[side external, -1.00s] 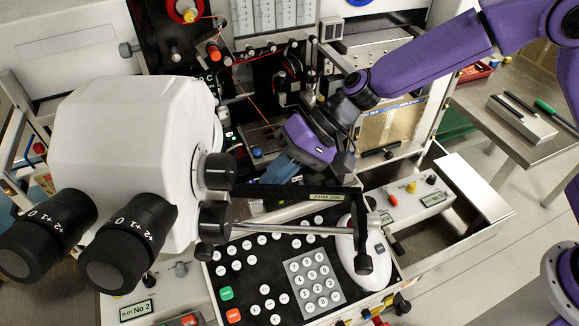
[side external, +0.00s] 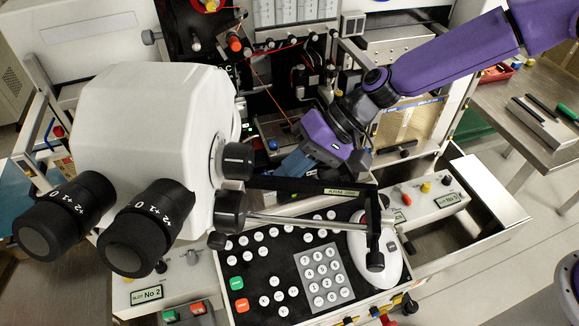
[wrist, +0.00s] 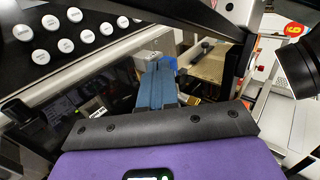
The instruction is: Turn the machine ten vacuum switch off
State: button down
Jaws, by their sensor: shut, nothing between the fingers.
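My gripper (side external: 287,174) is the purple body with blue fingers. Its fingers are together and empty, over the work area behind the microscope arm. In the wrist view the blue fingers (wrist: 156,84) lie side by side, above the dark machine interior. I cannot tell which control is the machine ten vacuum switch; no label for it is readable. A control box (side external: 432,198) marked No 3 carries red, yellow and black controls, to the right of my gripper and apart from it. Another panel (side external: 147,294) marked No 2 is at the lower left.
A white microscope (side external: 150,130) with black eyepieces fills the left. A black linkage bar (side external: 300,185) crosses in front of my gripper. A keypad panel (side external: 290,265) and a white mouse (side external: 385,255) lie in front. A metal side table (side external: 525,100) stands at the right.

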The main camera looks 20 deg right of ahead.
jog(key=shift+s+a, duration=0.4)
jog(key=shift+s, duration=0.45)
dwell(0.5)
jog(key=shift+s+a, duration=0.4)
jog(key=shift+a, duration=0.15)
dwell(0.5)
jog(key=shift+w, duration=0.2)
